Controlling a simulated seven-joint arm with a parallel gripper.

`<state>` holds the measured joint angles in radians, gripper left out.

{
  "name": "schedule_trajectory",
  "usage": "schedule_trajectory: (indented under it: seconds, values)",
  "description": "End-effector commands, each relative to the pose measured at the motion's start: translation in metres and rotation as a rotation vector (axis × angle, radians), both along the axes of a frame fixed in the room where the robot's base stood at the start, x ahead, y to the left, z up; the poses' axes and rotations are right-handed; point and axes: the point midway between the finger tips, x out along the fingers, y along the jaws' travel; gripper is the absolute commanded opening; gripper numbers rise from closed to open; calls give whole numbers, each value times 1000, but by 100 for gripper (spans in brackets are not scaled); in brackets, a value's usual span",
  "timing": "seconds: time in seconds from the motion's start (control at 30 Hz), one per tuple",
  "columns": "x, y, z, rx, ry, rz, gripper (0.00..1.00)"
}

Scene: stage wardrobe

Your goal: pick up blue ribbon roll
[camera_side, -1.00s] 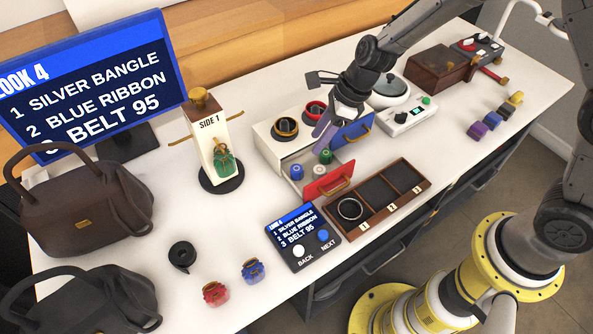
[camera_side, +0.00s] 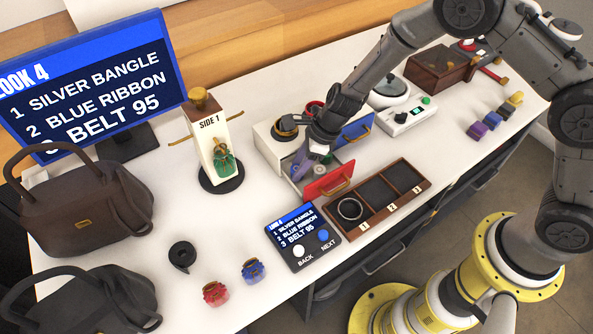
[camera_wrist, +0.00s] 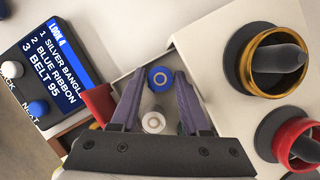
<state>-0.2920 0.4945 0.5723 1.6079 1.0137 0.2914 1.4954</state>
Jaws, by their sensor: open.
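The blue ribbon roll (camera_wrist: 160,78) stands in the open drawer with the red front, in the wrist view. My gripper (camera_wrist: 157,88) is open, with the blue roll showing between its two fingertips. A white roll (camera_wrist: 153,122) shows between the fingers, closer to the gripper's base. A green roll is mostly hidden behind the right finger. In the side view my gripper (camera_side: 299,170) reaches down into the drawer and hides the blue roll. I cannot tell whether the fingers touch it.
The red drawer front (camera_side: 329,183) and the cabinet (camera_side: 266,143) stand close around my gripper. A wooden tray (camera_side: 402,202) holds a silver bangle in slot 1. A screen panel (camera_side: 302,238) lies left of the tray. A blue drawer front (camera_side: 356,131) stands to the right.

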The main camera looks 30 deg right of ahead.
Motion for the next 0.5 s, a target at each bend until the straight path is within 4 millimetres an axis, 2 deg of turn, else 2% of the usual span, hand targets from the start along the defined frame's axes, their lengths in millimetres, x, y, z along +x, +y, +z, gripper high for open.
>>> schedule_trajectory:
  seconds: [0.13, 0.17, 0.4, 0.5]
  values:
    - [0, 0, 0, 0, 0, 0, 46]
    - [0, 0, 0, 0, 0, 0, 42]
    - [0, 0, 0, 0, 0, 0, 0]
    - [0, 0, 0, 0, 0, 0, 0]
